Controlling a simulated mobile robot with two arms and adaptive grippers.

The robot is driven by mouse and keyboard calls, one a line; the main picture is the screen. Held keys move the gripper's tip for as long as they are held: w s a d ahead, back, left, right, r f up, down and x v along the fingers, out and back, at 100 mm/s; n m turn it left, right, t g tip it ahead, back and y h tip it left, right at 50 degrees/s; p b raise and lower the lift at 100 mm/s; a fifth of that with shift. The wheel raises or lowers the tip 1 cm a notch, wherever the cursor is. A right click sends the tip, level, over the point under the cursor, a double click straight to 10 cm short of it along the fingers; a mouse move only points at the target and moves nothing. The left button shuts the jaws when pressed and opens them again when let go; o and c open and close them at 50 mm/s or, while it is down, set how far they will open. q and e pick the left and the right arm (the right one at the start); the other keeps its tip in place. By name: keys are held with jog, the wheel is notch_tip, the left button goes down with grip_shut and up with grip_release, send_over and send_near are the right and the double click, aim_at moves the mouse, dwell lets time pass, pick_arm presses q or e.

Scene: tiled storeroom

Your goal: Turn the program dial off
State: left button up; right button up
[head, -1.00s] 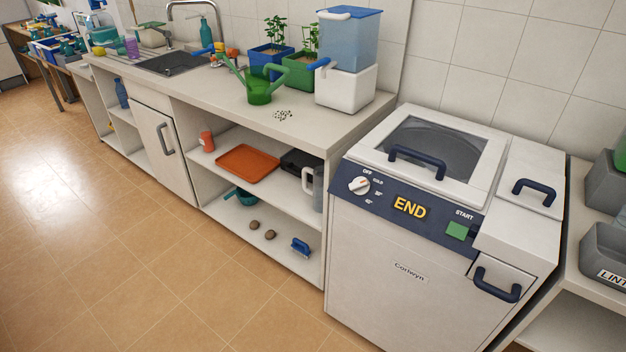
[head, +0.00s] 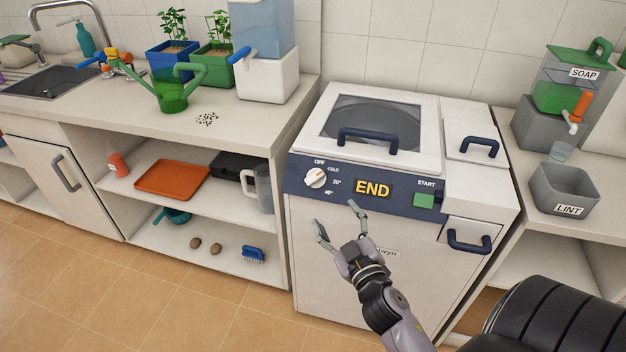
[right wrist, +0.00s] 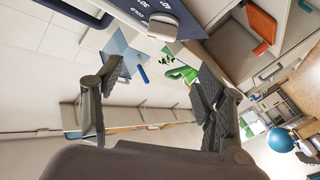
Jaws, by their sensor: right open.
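The program dial (head: 315,178) is a round white knob at the left end of the washer's dark blue control panel (head: 408,206). Its labels run from OFF at the top through COLD to warmer settings at the right. Its small orange mark seems to point to the upper right, toward COLD, but is too small to be sure. The display reads END. My right gripper (head: 338,220) is open and empty, below and in front of the dial and apart from it. In the right wrist view the dial (right wrist: 150,20) shows at the top edge, beyond the open fingers. My left gripper is out of view.
The washer (head: 330,265) has a lid handle (head: 367,138), a green START button (head: 424,201) and a drawer handle (head: 468,242). The counter (head: 250,125) with a watering can stands at left. A grey LINT bin (head: 570,190) is at right. The space before the panel is clear.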

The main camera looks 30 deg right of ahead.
aim_at(315, 177)
jog(key=p+x, duration=0.1)
jog(key=x, duration=1.1)
jog(key=shift+x, duration=0.8)
jog(key=c, duration=1.2)
jog(key=shift+o, duration=0.2)
jog(key=shift+r+p, duration=0.25)
jog(key=shift+p, duration=0.45)
jog(key=n+g+y+p, duration=0.1)
jog(key=n+y+p, duration=0.1)
jog(key=p, duration=0.3)
jog(key=n+g+y+p, duration=0.1)
jog(key=n+y+p, duration=0.1)
jog(key=p, duration=0.3)
jog(key=d+r+n+g+y+p, duration=0.1)
jog(key=n+y+p, duration=0.1)
jog(key=n+p, duration=0.2)
jog(key=shift+n+g+y+p, duration=0.3)
jog(key=shift+y+p, duration=0.1)
jog(key=shift+p, duration=0.4)
jog(key=shift+w+f+n+g+y+p, duration=0.1)
jog(key=shift+f+n+g+y+p, duration=0.15)
jog(key=shift+n+g+y+p, duration=0.45)
jog(key=shift+h, duration=0.3)
